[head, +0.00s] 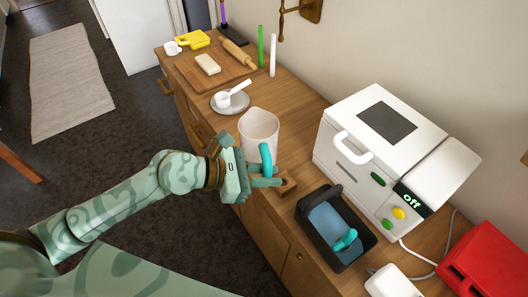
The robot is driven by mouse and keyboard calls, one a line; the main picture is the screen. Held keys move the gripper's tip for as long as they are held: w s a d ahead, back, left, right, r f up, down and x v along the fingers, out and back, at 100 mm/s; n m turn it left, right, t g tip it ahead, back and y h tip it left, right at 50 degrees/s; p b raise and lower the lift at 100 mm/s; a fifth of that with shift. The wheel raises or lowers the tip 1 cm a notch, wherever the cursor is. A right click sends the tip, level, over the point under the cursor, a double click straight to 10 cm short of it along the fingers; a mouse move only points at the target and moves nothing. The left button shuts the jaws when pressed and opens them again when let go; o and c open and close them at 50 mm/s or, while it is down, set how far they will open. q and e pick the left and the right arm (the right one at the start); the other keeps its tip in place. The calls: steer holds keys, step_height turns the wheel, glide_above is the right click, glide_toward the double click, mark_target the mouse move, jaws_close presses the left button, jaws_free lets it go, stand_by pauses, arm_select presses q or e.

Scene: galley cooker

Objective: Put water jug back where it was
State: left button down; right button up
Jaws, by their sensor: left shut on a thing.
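The water jug (258,124) is a pale, translucent open-topped vessel with a teal handle (266,158). It is upright at the front part of the wooden counter. My left gripper (268,176) is shut on the jug at its teal handle, on the side facing me. The gripper hides the lower part of the handle, and I cannot tell whether the jug's base touches the counter. My right gripper is not in view.
A white cooker (372,150) reading "off" stands at the right. A black basin (336,228) with a blue inside and a teal item is in front of it. A grey plate (229,106), a cutting board (208,76) and a red box (490,262) also occupy the counter (296,112).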

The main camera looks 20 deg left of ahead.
arm_select(q)
steer(key=w+f+b, duration=0.1)
steer(key=w+f, duration=0.1)
steer(key=w+f+b, duration=0.2)
steer(key=w, duration=0.1)
steer(key=w+f+b, duration=0.1)
steer(key=w+f, duration=0.1)
steer(key=shift+w+a+f+b, duration=0.25)
steer(key=shift+a+b, duration=0.05)
steer(key=shift+a, duration=0.1)
steer(key=w+f+b, duration=0.1)
steer(key=w+f, duration=0.1)
steer(key=w+a+f+b, duration=0.1)
steer(key=w+f+b, duration=0.1)
steer(key=f, duration=0.1)
steer(key=shift+w+a, duration=0.2)
steer(key=shift+w, duration=0.15)
steer(key=f, duration=0.1)
steer(key=f+b, duration=0.1)
steer(key=f, duration=0.1)
steer(key=shift+w+a+f, duration=0.1)
steer(key=shift+w+f, duration=0.15)
steer(key=shift+f, duration=0.1)
steer(key=shift+r, duration=0.1)
steer(key=shift+b, duration=0.3)
